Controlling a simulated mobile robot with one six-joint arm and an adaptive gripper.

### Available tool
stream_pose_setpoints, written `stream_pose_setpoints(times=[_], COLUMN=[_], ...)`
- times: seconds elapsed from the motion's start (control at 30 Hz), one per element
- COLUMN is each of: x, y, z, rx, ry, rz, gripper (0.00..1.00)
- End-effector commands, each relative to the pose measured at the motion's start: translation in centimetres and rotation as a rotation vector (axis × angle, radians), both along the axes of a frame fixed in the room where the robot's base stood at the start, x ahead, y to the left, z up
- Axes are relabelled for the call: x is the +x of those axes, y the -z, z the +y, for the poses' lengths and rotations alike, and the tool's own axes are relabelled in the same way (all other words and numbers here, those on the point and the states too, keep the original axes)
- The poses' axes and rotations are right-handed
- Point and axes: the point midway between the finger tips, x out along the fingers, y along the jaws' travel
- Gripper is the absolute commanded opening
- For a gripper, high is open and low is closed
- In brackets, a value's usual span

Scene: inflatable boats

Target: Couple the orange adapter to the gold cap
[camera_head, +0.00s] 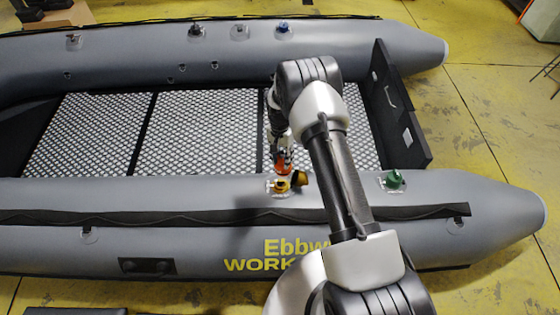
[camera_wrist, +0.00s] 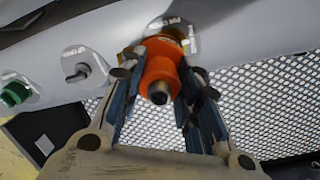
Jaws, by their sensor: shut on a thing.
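The orange adapter (camera_wrist: 159,68) is between my gripper's (camera_wrist: 162,84) two fingers in the wrist view, and they are shut on it. Its dark round end faces the wrist camera. In the head view the adapter (camera_head: 283,164) is a small orange patch under my gripper (camera_head: 281,155), just above the gold cap (camera_head: 281,187) on the near grey tube. A gold piece (camera_head: 299,178) sticks out to the right there. In the wrist view only a sliver of gold (camera_wrist: 174,32) shows behind the adapter. The contact between adapter and gold cap is hidden, so I cannot tell whether they are joined.
A green cap (camera_head: 394,179) stands on the same tube to the right. A grey fitting (camera_wrist: 75,71) sits between it and the gold one in the wrist view. The far tube carries several fittings, one blue (camera_head: 283,27). A metal-plate floor (camera_head: 200,130) lies between the tubes.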

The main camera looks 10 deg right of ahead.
Motion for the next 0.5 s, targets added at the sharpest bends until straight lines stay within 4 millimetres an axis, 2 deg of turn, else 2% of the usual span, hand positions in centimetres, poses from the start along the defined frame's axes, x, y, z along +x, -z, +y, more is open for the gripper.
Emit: stream_pose_setpoints(times=[0.03,0.2,0.5], x=[1.0,2.9,3.7], y=[1.8,4.2,5.4], z=[-0.1,-0.1,0.0], rx=[-0.001,0.001,0.003], ry=[0.054,0.201,0.283], rz=[0.009,0.039,0.057], gripper=[0.06,0.06,0.06])
